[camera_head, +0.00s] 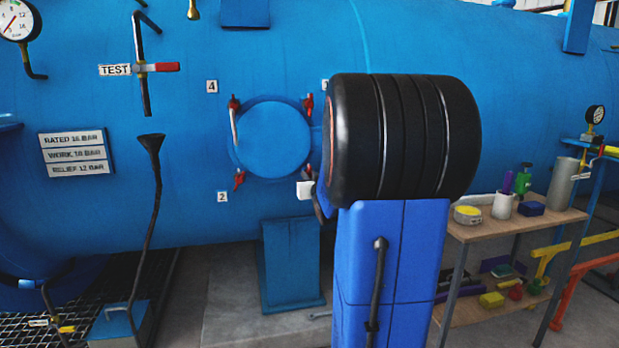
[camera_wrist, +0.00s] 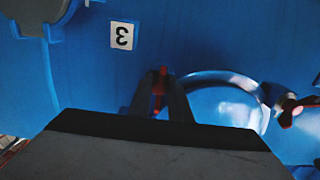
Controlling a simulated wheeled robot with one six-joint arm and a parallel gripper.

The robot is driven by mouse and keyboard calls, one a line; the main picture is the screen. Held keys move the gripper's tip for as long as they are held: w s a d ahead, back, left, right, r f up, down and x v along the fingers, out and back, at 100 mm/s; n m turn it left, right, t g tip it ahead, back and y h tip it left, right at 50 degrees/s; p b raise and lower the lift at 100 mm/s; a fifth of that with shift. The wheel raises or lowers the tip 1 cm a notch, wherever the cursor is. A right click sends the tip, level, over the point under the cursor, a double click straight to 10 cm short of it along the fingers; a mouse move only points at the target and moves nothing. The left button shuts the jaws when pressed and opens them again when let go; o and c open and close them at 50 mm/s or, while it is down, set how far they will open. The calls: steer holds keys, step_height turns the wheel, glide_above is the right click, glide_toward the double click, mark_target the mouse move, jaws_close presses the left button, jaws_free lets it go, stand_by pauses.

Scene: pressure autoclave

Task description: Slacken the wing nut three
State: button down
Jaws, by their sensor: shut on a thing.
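The red wing nut three (camera_wrist: 160,82) is at the rim of the round blue hatch cover (camera_wrist: 215,102) in the wrist view. The white plate reading 3 (camera_wrist: 122,35), upside down, is beside it. My gripper (camera_wrist: 160,100) is shut on this wing nut, with one dark finger on each side of it. The fingers hide part of the nut. In the head view the round cover (camera_head: 272,140) shows whole on the left, but my arm covers the area at its right. The nut's turn angle cannot be told.
Other red wing nuts sit at the cover's upper left (camera_head: 234,104), lower left (camera_head: 239,179) and upper right (camera_head: 308,104). A wooden shelf table (camera_head: 458,232) with bottles and tools stands at the right. A blue support block (camera_head: 290,265) is below the cover.

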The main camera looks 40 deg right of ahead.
steer(key=shift+n, duration=0.3)
steer(key=n, duration=0.6)
steer(key=shift+d+n, duration=0.1)
steer(key=shift+n, duration=0.2)
steer(key=n, duration=0.3)
steer(key=shift+n, duration=0.3)
steer(key=n, duration=0.3)
steer(key=shift+s+r+n, duration=0.1)
steer(key=shift+n, duration=0.3)
steer(key=n, duration=1.1)
steer(key=shift+n, duration=2)
